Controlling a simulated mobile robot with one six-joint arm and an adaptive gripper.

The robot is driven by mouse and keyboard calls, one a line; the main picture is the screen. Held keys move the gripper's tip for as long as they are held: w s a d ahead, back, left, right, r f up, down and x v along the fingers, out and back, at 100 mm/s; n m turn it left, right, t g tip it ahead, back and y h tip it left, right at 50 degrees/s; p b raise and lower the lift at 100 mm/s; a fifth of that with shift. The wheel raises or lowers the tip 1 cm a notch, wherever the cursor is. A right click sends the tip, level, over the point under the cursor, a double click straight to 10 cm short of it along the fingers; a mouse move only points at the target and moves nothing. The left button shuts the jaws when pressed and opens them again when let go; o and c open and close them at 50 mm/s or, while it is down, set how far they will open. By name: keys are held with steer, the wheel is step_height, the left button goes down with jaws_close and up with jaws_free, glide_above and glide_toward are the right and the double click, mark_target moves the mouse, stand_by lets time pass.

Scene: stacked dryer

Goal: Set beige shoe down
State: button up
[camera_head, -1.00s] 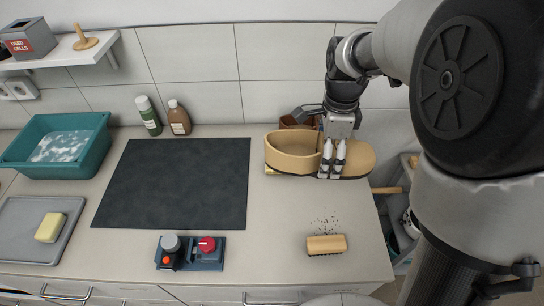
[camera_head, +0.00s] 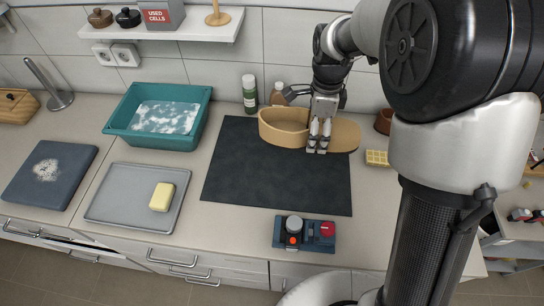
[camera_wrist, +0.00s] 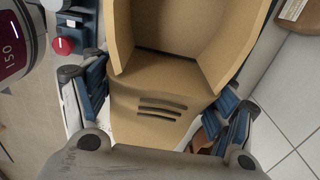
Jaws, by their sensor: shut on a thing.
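The beige shoe (camera_head: 284,127) is in my gripper at the far right part of the dark mat (camera_head: 270,180), its open heel end to the left and its toe to the right past the mat's edge. I cannot tell whether its sole touches the mat. My gripper (camera_head: 317,144) is shut on the shoe's middle from above. In the wrist view the shoe (camera_wrist: 165,95) fills the middle, with dark lace lines, and the blue-padded fingers (camera_wrist: 160,110) lie on either side of it. The sole is hidden there.
A teal basin (camera_head: 125,120) with foamy water, a grey tray (camera_head: 100,205) and a yellow soap bar (camera_head: 162,197) are left of the mat. A green bottle (camera_head: 249,95) and a brown bottle (camera_head: 278,94) stand behind.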

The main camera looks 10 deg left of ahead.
mark_target(308, 177)
step_height(308, 177, down, 20)
steer(key=b, duration=0.4)
steer(key=shift+d+r, duration=0.1)
steer(key=shift+r, duration=0.05)
steer(key=shift+f, duration=0.2)
steer(key=o, duration=1.4)
steer(key=shift+c, duration=0.2)
